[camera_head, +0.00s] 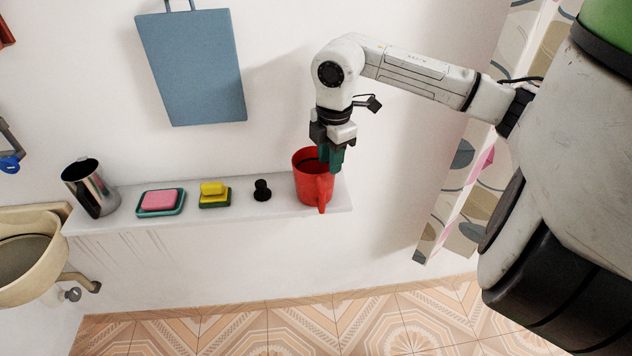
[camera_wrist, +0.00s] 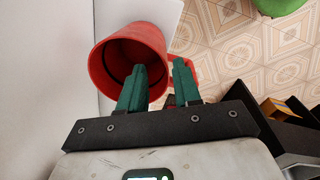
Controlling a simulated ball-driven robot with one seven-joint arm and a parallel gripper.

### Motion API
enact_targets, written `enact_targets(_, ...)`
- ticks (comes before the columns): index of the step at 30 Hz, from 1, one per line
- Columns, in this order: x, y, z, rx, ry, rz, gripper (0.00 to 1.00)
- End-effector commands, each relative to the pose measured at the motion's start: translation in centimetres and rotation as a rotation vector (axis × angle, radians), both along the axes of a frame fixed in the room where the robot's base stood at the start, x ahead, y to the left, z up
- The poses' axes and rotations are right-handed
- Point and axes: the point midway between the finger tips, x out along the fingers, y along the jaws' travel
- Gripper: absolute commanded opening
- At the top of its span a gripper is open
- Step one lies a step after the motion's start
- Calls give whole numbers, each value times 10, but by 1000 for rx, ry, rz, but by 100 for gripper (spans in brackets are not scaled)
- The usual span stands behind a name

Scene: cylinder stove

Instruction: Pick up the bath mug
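The red bath mug (camera_head: 312,182) stands upright at the right end of the white wall shelf, its handle toward the camera. It also shows from above in the wrist view (camera_wrist: 102,73). My gripper (camera_head: 330,162) points down at the mug's rim, on its right side. In the wrist view, the green fingers of my gripper (camera_wrist: 160,70) are apart. The left finger overlaps the mug's opening and the right one is near the handle, with the rim between them. Whether either finger touches the mug cannot be told. The handle is partly hidden by the right finger.
The shelf (camera_head: 140,232) also holds a metal cup (camera_head: 90,188), a pink soap on a dish (camera_head: 160,201), a yellow sponge (camera_head: 213,190) and a small black object (camera_head: 262,190). A patterned curtain (camera_head: 462,175) hangs at the right. A sink (camera_head: 30,255) is at the left.

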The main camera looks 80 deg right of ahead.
Motion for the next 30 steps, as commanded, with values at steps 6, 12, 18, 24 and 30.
enact_targets(6,2,0,-28,4,-3,1,33)
enact_targets(12,4,2,-40,4,-5,3,33)
enact_targets(18,6,7,-68,6,-5,1,33)
enact_targets(24,7,6,-84,3,-5,3,33)
enact_targets(30,7,6,-85,2,-6,4,33)
